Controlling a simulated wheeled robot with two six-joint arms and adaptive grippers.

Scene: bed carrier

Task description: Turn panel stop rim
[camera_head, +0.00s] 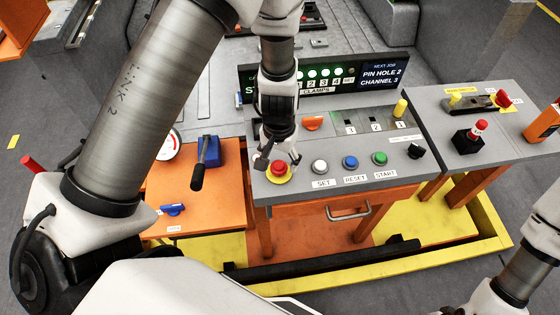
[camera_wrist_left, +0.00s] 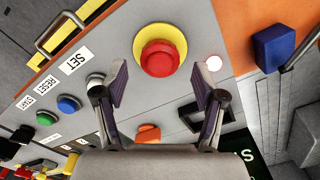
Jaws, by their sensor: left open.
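The panel stop is a red mushroom button (camera_head: 278,168) on a yellow round base (camera_head: 287,178), at the left end of the grey control panel. In the left wrist view the red button (camera_wrist_left: 159,58) and its yellow rim (camera_wrist_left: 161,25) show in the upper middle. My left gripper (camera_head: 277,157) is over the stop, pointing down at it. In the left wrist view its two fingers stand apart on either side of the button, with nothing held between them. Whether a finger touches the rim cannot be told. My right gripper is out of view.
White, blue (camera_head: 350,162) and green (camera_head: 380,158) buttons stand right of the stop, with a black knob (camera_head: 416,151) beyond. An orange switch (camera_head: 312,123) and display (camera_head: 383,75) are behind. A blue lever unit (camera_head: 207,152) stands left.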

